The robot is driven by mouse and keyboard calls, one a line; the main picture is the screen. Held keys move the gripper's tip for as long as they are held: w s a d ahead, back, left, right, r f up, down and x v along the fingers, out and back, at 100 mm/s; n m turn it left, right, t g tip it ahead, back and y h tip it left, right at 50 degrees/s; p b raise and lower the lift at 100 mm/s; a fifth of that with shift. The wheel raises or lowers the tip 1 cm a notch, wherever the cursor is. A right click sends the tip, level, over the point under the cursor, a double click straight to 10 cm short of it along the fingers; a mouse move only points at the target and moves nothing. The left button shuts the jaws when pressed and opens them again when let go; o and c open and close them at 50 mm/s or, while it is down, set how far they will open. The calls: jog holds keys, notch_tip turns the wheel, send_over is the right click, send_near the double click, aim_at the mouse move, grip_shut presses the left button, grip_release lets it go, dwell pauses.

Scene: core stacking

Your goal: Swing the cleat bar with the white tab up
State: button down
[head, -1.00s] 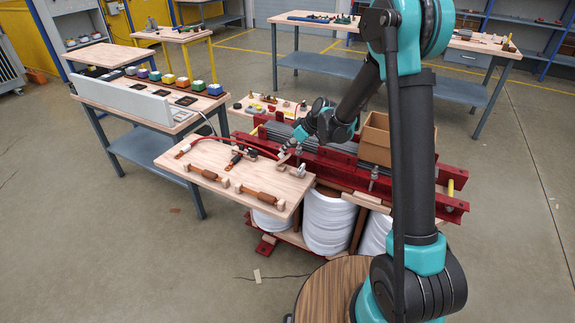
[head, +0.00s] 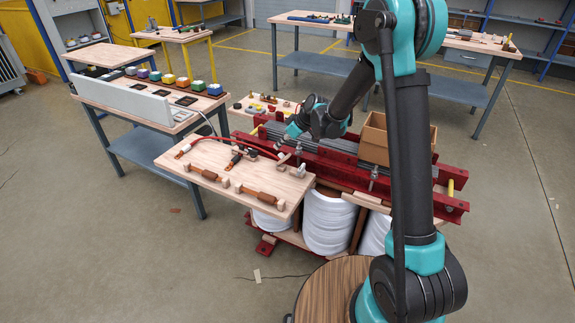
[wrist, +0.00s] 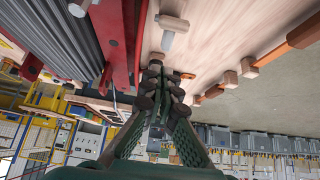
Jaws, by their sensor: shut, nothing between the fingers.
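My gripper (head: 280,146) is shut and empty, just above the far right edge of the wooden board (head: 190,154). In the wrist view its fingertips (wrist: 158,70) are together over the board's edge beside the red beam. A short wooden bar with a pale grey peg (wrist: 168,40) stands on the board ahead of the fingertips, apart from them. Orange-brown bars between wooden blocks show at the right (wrist: 305,33) and nearer (wrist: 213,91); the head view shows two such bars, one at the front (head: 262,194) and one at left (head: 204,173). I cannot make out a white tab.
A red frame (head: 410,195) with grey rods runs behind the board. An open cardboard box (head: 375,145) stands on it at the right. A red cable and a black clamp (head: 235,158) lie on the board. White coils (head: 325,222) sit below.

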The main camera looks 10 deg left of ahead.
jog(key=shift+w+a, duration=0.25)
jog(key=shift+a, duration=0.45)
jog(key=shift+a, duration=0.1)
jog(key=shift+w+a+f, duration=0.15)
jog(key=shift+w+a, duration=0.05)
jog(key=shift+a, duration=0.25)
jog(key=shift+w+a+f, duration=0.1)
jog(key=shift+w+a, duration=0.05)
jog(key=shift+a, duration=0.3)
jog(key=c, duration=1.8)
grip_release()
jog(key=shift+o, duration=0.2)
